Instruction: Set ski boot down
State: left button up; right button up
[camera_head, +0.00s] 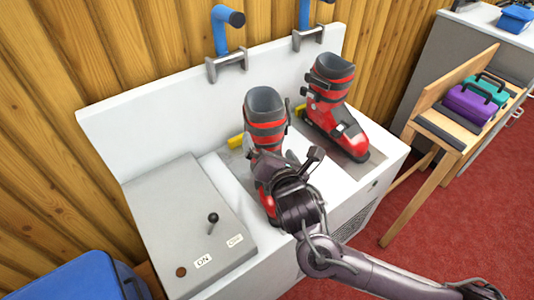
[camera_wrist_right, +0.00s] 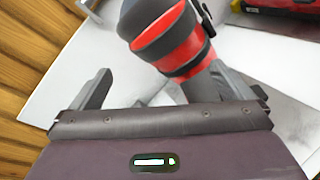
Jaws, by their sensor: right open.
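Two red, black and grey ski boots stand upright on the white bench (camera_head: 374,183). The left boot (camera_head: 266,112) is partly hidden low down by my right gripper (camera_head: 284,163), which is open at its front. In the right wrist view this boot's red and dark cuff (camera_wrist_right: 178,42) shows just beyond the open fingers (camera_wrist_right: 160,88); I cannot tell whether they touch it. The right boot (camera_head: 333,100) stands apart, toe toward the lower right, on a grey plate. My left gripper is not in view.
Blue-handled fixtures (camera_head: 225,38) rise behind the boots. A grey box with a lever (camera_head: 190,225) is at the bench's left. A wooden bench (camera_head: 440,135) holds purple (camera_head: 470,103) and teal cases at the right. A blue case (camera_head: 75,280) is at lower left.

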aim_at(271, 122)
jog(key=n, duration=0.1)
jog(key=w+r+n+t, duration=0.1)
jog(key=n, duration=0.1)
jog(key=w+n, duration=0.1)
jog(key=shift+d+r+n+t, duration=0.3)
jog(key=shift+d+r+n, duration=0.05)
jog(key=shift+d+n, duration=0.05)
jog(key=shift+w+d+r+n+t, duration=0.15)
jog(key=shift+w+r+n+t, duration=0.25)
jog(key=shift+n, duration=0.5)
jog(key=shift+y, duration=0.3)
jog(key=x, duration=0.2)
jog(key=p+x, duration=0.1)
jog(key=x, duration=0.3)
jog(key=shift+w+r, duration=0.1)
jog(key=shift+r, duration=0.15)
jog(key=shift+w+a+f, duration=0.1)
jog(key=shift+w+a, duration=0.15)
jog(key=shift+w, duration=0.35)
jog(key=c, duration=1.6)
jog(key=shift+r, duration=0.2)
jog(key=shift+c, duration=0.5)
